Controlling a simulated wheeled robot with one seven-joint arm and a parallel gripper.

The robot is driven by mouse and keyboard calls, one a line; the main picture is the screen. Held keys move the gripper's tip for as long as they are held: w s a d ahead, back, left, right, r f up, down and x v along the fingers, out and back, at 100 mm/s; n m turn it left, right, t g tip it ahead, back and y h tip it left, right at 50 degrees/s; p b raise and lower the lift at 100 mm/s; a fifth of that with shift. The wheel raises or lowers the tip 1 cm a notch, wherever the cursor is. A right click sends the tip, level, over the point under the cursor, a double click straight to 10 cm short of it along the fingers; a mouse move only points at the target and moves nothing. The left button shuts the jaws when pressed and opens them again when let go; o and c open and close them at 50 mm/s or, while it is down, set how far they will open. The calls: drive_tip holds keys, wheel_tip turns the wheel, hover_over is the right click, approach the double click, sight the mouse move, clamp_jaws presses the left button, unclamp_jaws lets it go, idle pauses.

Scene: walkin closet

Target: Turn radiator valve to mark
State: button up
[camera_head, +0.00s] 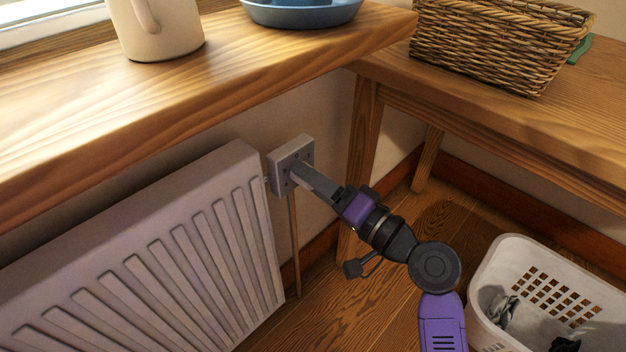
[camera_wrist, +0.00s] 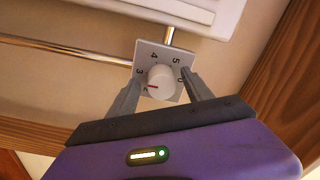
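The radiator valve shows in the wrist view as a round white knob (camera_wrist: 163,82) on a square grey plate (camera_wrist: 148,48). The numbers 3, 4, 5 and 0 are readable around the knob. A red pointer line on the knob points to the lower left, below the 3, by a partly hidden number. My gripper (camera_wrist: 161,76) is open, one finger on each side of the knob, with small gaps visible. In the head view the plate (camera_head: 287,153) is beside the radiator, and my gripper (camera_head: 298,173) reaches it from the lower right, hiding the knob.
The white radiator (camera_head: 180,250) stands left of the valve, with a pipe (camera_head: 295,245) below it. A wooden shelf (camera_head: 230,75) overhangs it, holding a mug (camera_head: 170,30) and a blue bowl (camera_head: 300,12). A wooden bench (camera_head: 480,100) with a wicker basket (camera_head: 495,45) and a laundry basket (camera_head: 490,265) are right.

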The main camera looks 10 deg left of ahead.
drive_tip(key=p+v, duration=0.2)
drive_tip(key=v, duration=0.5)
drive_tip(key=shift+s+d, duration=0.25)
drive_tip(key=shift+d, duration=0.05)
